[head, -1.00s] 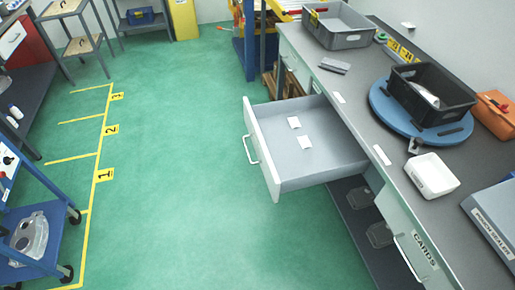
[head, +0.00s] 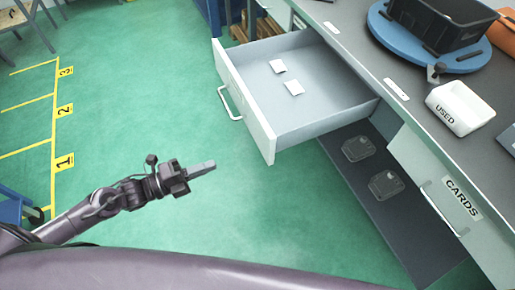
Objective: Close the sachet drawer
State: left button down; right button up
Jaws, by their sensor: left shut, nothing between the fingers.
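The sachet drawer (head: 262,132) is pulled far out from the grey workbench. It is white with a bow handle (head: 230,103) on its front, and two small white sachets (head: 294,88) lie on its floor. My left gripper (head: 212,164) is shut and empty. It shows over the green floor, to the left of and below the drawer front in the picture, apart from it. My right gripper is not in view.
A drawer labelled CARDS (head: 461,199) sits shut in the bench at right. A white USED tray (head: 462,108) and a black bin (head: 440,22) on a blue turntable (head: 383,30) stand on the benchtop (head: 350,25). Dark items lie on the low shelf (head: 345,177). Floor left of the drawer is clear.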

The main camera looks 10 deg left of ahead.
aim_at(263, 145)
pick_arm(q)
jog(key=p+x, duration=0.1)
jog(key=x, duration=1.1)
jog(key=shift+w+r, duration=0.1)
jog(key=shift+r, duration=0.05)
jog(key=shift+w+d, duration=0.3)
jog(key=shift+d, duration=0.1)
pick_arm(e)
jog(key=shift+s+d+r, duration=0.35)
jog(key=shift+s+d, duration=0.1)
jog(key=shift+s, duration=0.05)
pick_arm(q)
jog(key=shift+d, duration=0.1)
